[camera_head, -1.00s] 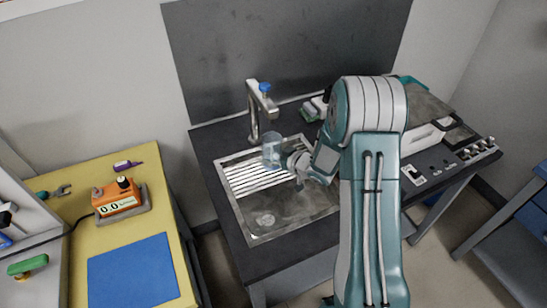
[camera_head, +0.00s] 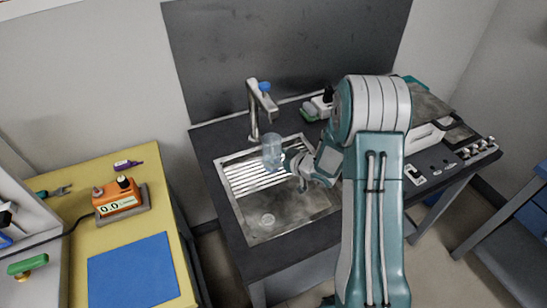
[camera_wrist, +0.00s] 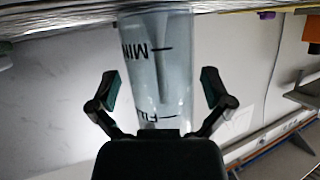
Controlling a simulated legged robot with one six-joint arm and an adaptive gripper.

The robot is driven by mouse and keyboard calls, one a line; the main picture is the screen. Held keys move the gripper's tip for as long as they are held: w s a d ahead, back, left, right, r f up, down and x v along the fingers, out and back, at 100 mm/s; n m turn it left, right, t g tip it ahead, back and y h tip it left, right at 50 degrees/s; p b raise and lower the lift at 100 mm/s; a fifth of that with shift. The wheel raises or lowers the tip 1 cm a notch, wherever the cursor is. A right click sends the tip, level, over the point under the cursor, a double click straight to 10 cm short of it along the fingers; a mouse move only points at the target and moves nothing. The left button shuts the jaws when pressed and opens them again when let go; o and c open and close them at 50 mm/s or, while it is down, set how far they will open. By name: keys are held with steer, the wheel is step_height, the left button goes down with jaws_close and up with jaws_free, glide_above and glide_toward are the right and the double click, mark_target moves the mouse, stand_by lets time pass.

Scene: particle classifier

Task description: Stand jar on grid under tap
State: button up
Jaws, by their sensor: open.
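The clear jar (camera_head: 272,154) stands upright on the white slatted grid (camera_head: 245,178) in the sink, below the spout of the tap (camera_head: 253,112) in the head view. In the wrist view, which is upside down, the jar (camera_wrist: 158,65) shows its MIN and fill marks. My gripper (camera_head: 288,163) is at the jar's right side in the head view. Its two fingers are open (camera_wrist: 158,90) in the wrist view, one on each side of the jar with a gap to both. My arm hides part of the counter to the right.
The metal sink (camera_head: 285,215) has a bare basin in front of the grid. A panel with knobs (camera_head: 445,165) is on the counter's right. A yellow table (camera_head: 150,215) on the left holds an orange scale (camera_head: 117,200) and a blue mat (camera_head: 133,270).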

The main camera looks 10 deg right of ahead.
steer(key=v, duration=1.1)
steer(key=s+d+r+m+h, duration=0.1)
steer(key=s+r+m+h, duration=0.1)
steer(key=r+h, duration=0.45)
steer(key=s+d+r+m+h, duration=0.2)
steer(key=r+h, duration=0.1)
steer(key=r, duration=0.6)
steer(key=s+a+r+g, duration=0.1)
steer(key=s+a+g, duration=0.1)
steer(key=s, duration=0.5)
steer(key=s+a+r+m+g+y, duration=0.1)
steer(key=s+a+r, duration=0.1)
steer(key=s+a, duration=0.2)
steer(key=s+a+r+m+g, duration=0.1)
steer(key=s+a+r+g, duration=0.1)
steer(key=s, duration=0.8)
steer(key=shift+a+g+y, duration=0.3)
steer(key=shift+a+y, duration=0.05)
steer(key=shift+a, duration=0.45)
